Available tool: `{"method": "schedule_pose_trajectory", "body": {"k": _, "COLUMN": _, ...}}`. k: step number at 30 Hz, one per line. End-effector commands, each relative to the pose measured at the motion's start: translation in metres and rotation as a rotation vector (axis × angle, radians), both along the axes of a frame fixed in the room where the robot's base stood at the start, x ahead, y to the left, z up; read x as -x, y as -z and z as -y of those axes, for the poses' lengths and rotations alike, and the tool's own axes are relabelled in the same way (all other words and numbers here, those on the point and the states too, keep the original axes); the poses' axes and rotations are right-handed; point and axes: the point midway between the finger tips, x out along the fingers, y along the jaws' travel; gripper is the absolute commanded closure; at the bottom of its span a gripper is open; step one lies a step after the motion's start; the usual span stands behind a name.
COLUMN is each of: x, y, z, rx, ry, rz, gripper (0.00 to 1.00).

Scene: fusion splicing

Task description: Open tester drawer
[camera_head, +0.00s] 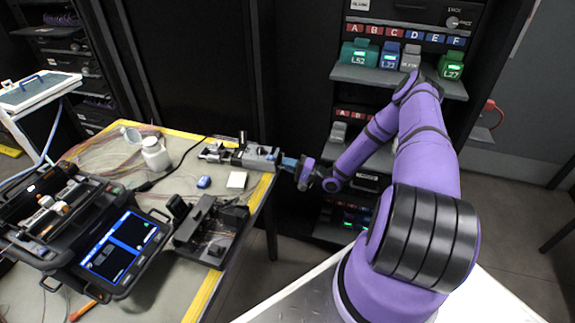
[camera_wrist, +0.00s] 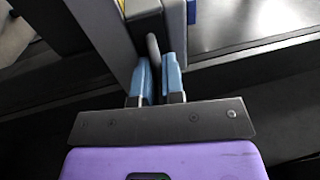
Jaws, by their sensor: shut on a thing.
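A grey boxy device (camera_head: 258,157), which I take as the tester, sits at the right edge of the table. My gripper (camera_head: 288,164) reaches it from the right. In the wrist view, the blue fingertips of my gripper (camera_wrist: 158,78) are closed around a grey handle (camera_wrist: 153,48), which stands out from a dark block (camera_wrist: 143,14). Most of the device is outside the wrist view. I cannot tell from these frames how far the drawer is out.
The table (camera_head: 196,303) has yellow edges. A splicer with a screen (camera_head: 118,247), a black fixture (camera_head: 212,230), a white bottle (camera_head: 155,154) and a white pad (camera_head: 236,180) are on it. A rack with labelled modules (camera_head: 400,73) stands behind my arm.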

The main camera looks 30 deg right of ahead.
Motion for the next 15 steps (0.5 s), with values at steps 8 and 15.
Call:
{"method": "schedule_pose_trajectory", "body": {"k": 8, "x": 0.038, "y": 0.0, "z": 0.038, "rx": 0.003, "ry": 0.005, "rz": 0.001, "gripper": 1.0}}
{"method": "schedule_pose_trajectory", "body": {"k": 15, "x": 0.051, "y": 0.0, "z": 0.05, "rx": 0.002, "ry": 0.0, "rz": 0.0, "gripper": 1.0}}
